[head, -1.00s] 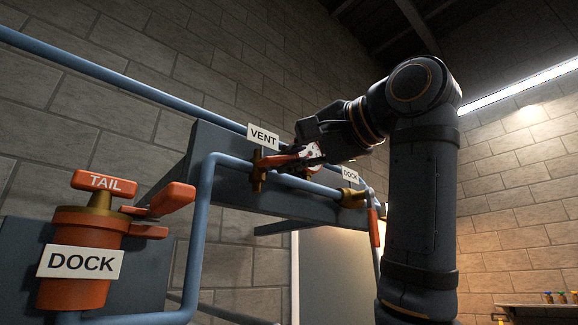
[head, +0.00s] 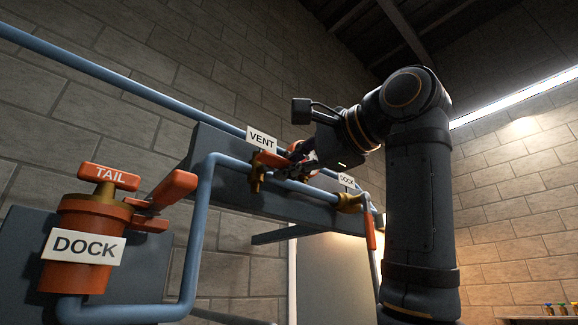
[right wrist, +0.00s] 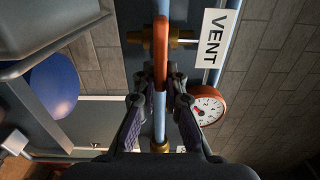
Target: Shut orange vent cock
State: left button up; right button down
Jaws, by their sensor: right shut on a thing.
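The VENT cock has an orange lever (head: 270,160) and a brass body (head: 257,179), on the blue pipe below the white VENT label (head: 262,139). My right gripper (head: 296,162) is shut on the lever's free end. In the right wrist view the lever (right wrist: 161,45) is seen edge-on between the fingertips (right wrist: 160,82), overlapping the pipe. The brass body (right wrist: 182,36) lies behind it, and the VENT label (right wrist: 211,39) is at right. The lever's exact angle to the pipe is hard to tell. My left gripper is not in view.
A red-rimmed gauge (right wrist: 208,107) sits close beside the right fingers. Another orange lever (head: 370,230) hangs down by a second DOCK label (head: 347,180). At left are an orange DOCK unit (head: 80,273) with a TAIL handle (head: 109,176) and more orange levers (head: 174,188).

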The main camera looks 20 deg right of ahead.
jog(key=c, duration=1.4)
grip_release()
jog(key=shift+w, duration=0.1)
jog(key=v, duration=0.7)
jog(key=shift+s+d, duration=0.1)
jog(key=shift+s, duration=0.2)
jog(key=shift+w, duration=0.1)
